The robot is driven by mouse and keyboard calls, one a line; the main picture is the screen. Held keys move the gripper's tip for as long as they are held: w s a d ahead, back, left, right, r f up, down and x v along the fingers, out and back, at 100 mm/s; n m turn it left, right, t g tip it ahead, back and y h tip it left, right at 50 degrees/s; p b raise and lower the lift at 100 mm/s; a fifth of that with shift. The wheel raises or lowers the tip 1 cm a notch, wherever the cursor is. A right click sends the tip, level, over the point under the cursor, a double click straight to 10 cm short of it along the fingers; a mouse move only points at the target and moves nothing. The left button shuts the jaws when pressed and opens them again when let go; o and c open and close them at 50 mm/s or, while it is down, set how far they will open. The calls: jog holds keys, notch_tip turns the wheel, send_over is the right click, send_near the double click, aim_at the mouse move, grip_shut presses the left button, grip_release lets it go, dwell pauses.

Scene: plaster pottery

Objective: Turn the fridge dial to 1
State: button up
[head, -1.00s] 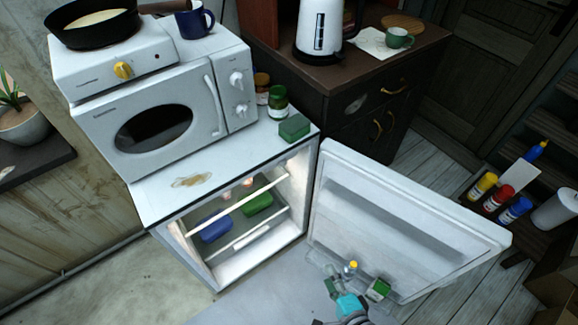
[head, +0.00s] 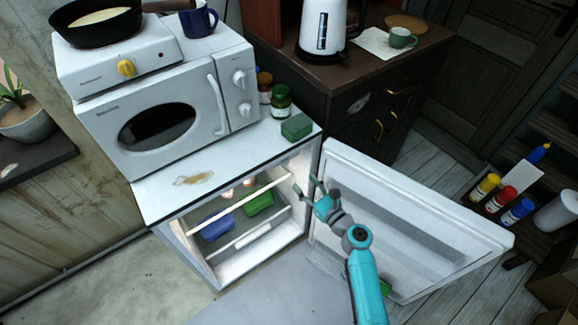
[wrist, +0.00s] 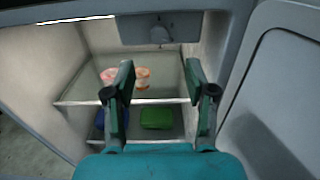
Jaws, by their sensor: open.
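The small white fridge (head: 245,165) stands with its door (head: 450,225) swung open to the right. In the wrist view, the grey dial (wrist: 159,34) sits on a dark grey control box (wrist: 137,26) under the fridge ceiling. The dial's numbers are too small to read. In the head view the dial is hidden by the fridge top. My gripper (head: 306,185) is at the fridge opening, beside the open door. In the wrist view my gripper (wrist: 159,76) is open and empty, its fingers spread below the dial, apart from it.
Inside the fridge, two small pots (wrist: 125,77) stand on a glass shelf, with a green container (wrist: 157,118) and a blue one (head: 215,224) below. A microwave (head: 165,115) and a green block (head: 296,126) sit on top. The open door bounds the right side.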

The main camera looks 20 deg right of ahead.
aim_at(286, 164)
jog(key=x, duration=0.9)
jog(key=shift+w, duration=0.15)
grip_shut()
